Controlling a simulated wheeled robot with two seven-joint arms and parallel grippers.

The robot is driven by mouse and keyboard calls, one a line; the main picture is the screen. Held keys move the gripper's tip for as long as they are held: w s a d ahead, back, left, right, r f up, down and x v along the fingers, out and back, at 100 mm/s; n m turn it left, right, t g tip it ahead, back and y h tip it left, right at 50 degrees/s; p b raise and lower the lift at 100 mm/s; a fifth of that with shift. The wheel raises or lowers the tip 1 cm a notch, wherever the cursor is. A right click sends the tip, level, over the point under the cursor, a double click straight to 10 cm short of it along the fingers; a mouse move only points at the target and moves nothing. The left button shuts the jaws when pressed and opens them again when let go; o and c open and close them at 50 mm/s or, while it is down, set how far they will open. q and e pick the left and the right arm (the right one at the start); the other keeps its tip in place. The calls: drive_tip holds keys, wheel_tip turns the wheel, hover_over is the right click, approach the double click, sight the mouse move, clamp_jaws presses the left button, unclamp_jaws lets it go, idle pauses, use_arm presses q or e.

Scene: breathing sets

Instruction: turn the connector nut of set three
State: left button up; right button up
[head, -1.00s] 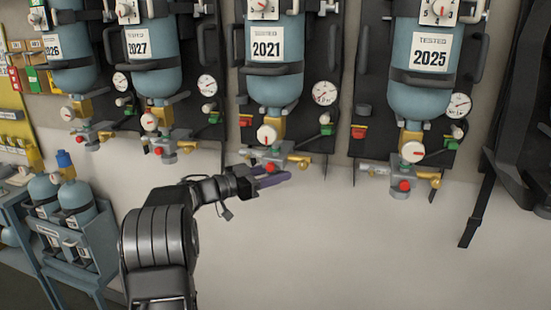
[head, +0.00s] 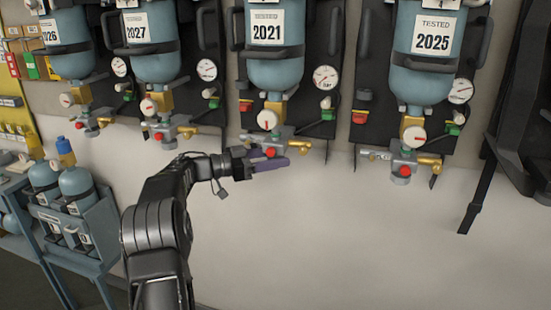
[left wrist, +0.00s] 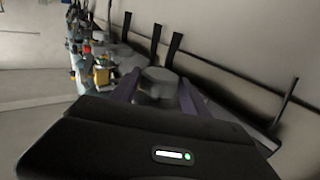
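The third breathing set from the left is a blue cylinder (head: 275,62) labelled 2021, with a gauge (head: 267,119) and a red knob (head: 271,152) at its lower end. Its connector nut is hidden behind my gripper in the head view. In the left wrist view a grey round nut (left wrist: 159,80) stands between the two purple fingers. My left gripper (head: 270,164) is just under the red knob. Its fingers are apart, with small gaps seeming to show beside the nut; contact cannot be told. My right gripper is not in view.
Sets labelled 2027 (head: 150,57) and 2025 (head: 425,55) hang on either side. A blue-grey rack (head: 80,240) with small cylinders stands at the lower left. Black straps (head: 478,195) hang at the right. The wall below the sets is clear.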

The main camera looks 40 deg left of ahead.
use_arm(q)
drive_tip(key=shift+o, duration=1.2)
drive_tip(key=b+v, duration=0.1)
drive_tip(key=v, duration=0.6)
drive_tip(key=shift+s+a+b, duration=0.2)
drive_tip(key=shift+s+b, duration=0.15)
